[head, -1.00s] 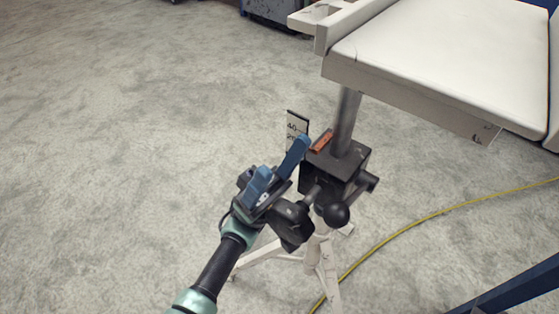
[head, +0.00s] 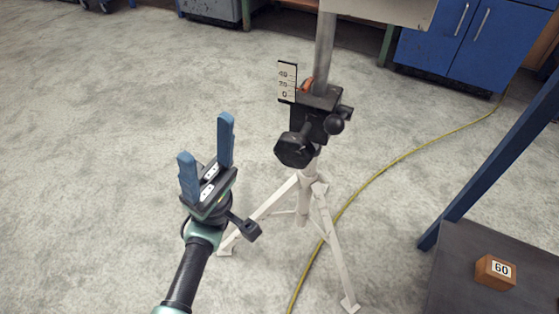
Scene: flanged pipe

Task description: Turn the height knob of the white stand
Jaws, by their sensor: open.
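The white stand (head: 303,205) is a tripod with a black block (head: 312,122) around a grey metal post (head: 324,55). A large faceted black knob (head: 295,148) sticks out of the block toward the front left. A smaller black ball (head: 335,123) sits at the block's right. A scale plate (head: 287,84) marked 0, 20 and 40 stands upright beside the block, with an orange pointer (head: 307,85) next to it. My gripper (head: 207,137) is open and empty, its blue fingers pointing up. In the picture it is left of the large knob, clear of it.
A yellow cable (head: 400,160) runs over the floor behind the stand. At the lower right are a blue post (head: 490,165) and a dark surface (head: 455,265) bearing a wooden block (head: 495,272) marked 60. Blue cabinets (head: 450,40) stand behind. The floor at left is clear.

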